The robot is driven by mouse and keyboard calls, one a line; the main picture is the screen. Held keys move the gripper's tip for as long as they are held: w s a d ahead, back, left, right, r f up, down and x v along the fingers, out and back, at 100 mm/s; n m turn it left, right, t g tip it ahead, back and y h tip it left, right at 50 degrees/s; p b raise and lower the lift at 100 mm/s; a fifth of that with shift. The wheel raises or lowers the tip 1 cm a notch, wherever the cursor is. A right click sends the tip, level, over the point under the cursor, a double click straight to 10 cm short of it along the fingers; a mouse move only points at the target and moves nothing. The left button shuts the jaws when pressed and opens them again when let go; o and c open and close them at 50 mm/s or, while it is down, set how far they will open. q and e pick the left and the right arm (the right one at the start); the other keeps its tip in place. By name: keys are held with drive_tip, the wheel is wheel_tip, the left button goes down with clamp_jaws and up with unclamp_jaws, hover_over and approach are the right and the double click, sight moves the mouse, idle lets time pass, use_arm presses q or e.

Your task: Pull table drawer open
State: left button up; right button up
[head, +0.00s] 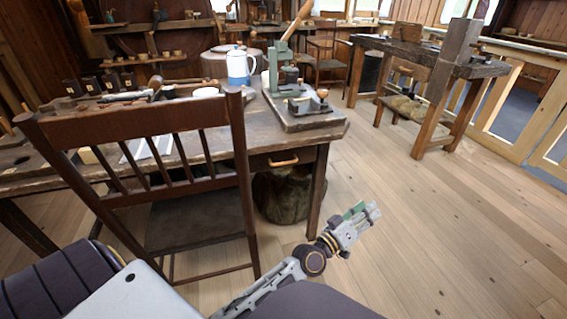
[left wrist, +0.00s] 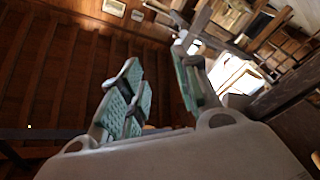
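The wooden table (head: 222,139) stands left of centre in the head view. Its drawer (head: 261,163) is in the front, near the right table leg, and looks flush with the table. A light wooden bar handle (head: 284,162) is on the drawer front. My left gripper (head: 367,210) is out over the floor, right of and nearer than the drawer, apart from the handle. The left wrist view shows its two green-padded fingers (left wrist: 157,68) spread with nothing between them. The drawer is not recognisable in that view. My right gripper is not in view.
A wooden chair (head: 160,185) stands before the table, left of the drawer. A stump (head: 287,195) sits under the drawer. A blue-and-white jug (head: 239,67) and a green press (head: 276,72) are on the table. The floor (head: 440,230) to the right is clear.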

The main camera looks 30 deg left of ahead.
use_arm(q)
drive_tip(key=w+a+r+n+t+y, duration=0.2)
drive_tip(key=a+r+n+t+y, duration=0.15)
drive_tip(key=a+n, duration=0.2)
drive_tip(key=n+g+y+p, duration=0.1)
drive_tip(key=n+g+y, duration=0.8)
drive_tip(key=n+y, duration=0.95)
approach(283, 163)
drive_tip(key=s+d+f, duration=0.2)
drive_tip(key=d, duration=0.1)
drive_tip(key=shift+a+r, duration=0.2)
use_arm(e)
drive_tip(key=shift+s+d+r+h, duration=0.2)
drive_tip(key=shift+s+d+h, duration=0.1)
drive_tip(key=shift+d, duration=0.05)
use_arm(q)
drive_tip(key=shift+a, duration=0.1)
drive_tip(key=shift+r+b+x, duration=0.15)
drive_tip(key=shift+b+x, duration=1)
drive_tip(key=shift+x, duration=2.25)
drive_tip(key=shift+r+b+x, duration=0.15)
drive_tip(key=shift+b+x, duration=0.95)
drive_tip(key=shift+x, duration=2.3)
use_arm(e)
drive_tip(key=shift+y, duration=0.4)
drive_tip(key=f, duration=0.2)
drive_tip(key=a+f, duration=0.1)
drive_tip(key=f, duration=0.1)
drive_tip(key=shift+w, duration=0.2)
